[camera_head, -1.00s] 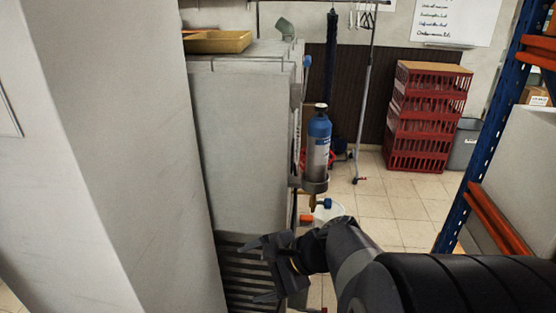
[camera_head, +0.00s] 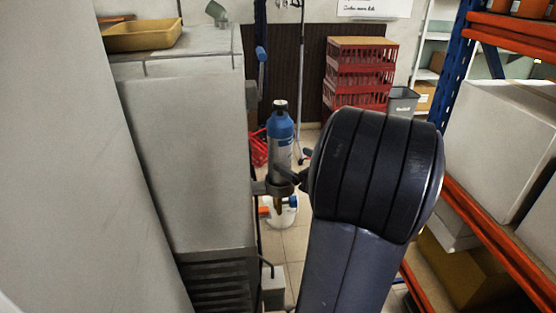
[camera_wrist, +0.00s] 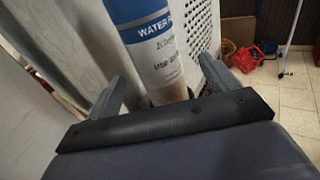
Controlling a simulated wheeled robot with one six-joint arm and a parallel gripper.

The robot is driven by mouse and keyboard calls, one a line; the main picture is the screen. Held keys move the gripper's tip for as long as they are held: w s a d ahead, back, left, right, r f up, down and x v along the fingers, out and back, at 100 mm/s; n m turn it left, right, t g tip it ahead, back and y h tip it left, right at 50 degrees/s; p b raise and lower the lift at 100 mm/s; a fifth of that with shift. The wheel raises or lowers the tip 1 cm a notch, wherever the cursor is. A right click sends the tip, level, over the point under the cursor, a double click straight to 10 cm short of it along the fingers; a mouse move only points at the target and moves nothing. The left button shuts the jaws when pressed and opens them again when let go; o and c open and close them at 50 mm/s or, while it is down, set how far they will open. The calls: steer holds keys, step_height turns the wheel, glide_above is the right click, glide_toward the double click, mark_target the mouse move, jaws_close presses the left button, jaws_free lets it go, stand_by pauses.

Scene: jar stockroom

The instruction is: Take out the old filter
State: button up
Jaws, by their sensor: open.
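The filter is a cylinder with a blue top and a grey-white body (camera_head: 280,140). It stands upright in a dark ring holder (camera_head: 279,187) on the side of the grey machine (camera_head: 190,170). In the wrist view the filter (camera_wrist: 150,45) fills the upper middle, with "WATER" on its blue label. My gripper (camera_wrist: 163,78) is open, one finger on each side of the filter's lower body. I cannot tell whether either finger touches it. In the head view my arm hides most of the gripper.
A white bucket (camera_head: 283,211) stands on the floor below the filter. A yellow tray (camera_head: 142,35) lies on the machine. Red crates (camera_head: 358,75) and a grey bin (camera_head: 402,103) stand at the back. A blue and orange rack (camera_head: 450,90) lines the right side.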

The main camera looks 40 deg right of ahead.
mark_target(276, 153)
steer(key=w, duration=0.2)
steer(key=shift+w, duration=0.35)
steer(key=shift+w+a+f+p, duration=0.1)
steer(key=shift+w+f+p, duration=0.2)
steer(key=shift+w, duration=0.55)
steer(key=shift+w+a+f+p, duration=0.15)
steer(key=shift+w+p, duration=0.2)
steer(key=shift+w, duration=0.55)
steer(key=shift+w+a+f+p, duration=0.1)
steer(key=shift+w+f+p, duration=0.2)
steer(key=shift+w, duration=0.55)
steer(key=shift+c, duration=0.3)
steer(key=shift+r, duration=0.15)
steer(key=c, duration=1.5)
steer(key=shift+c, duration=0.2)
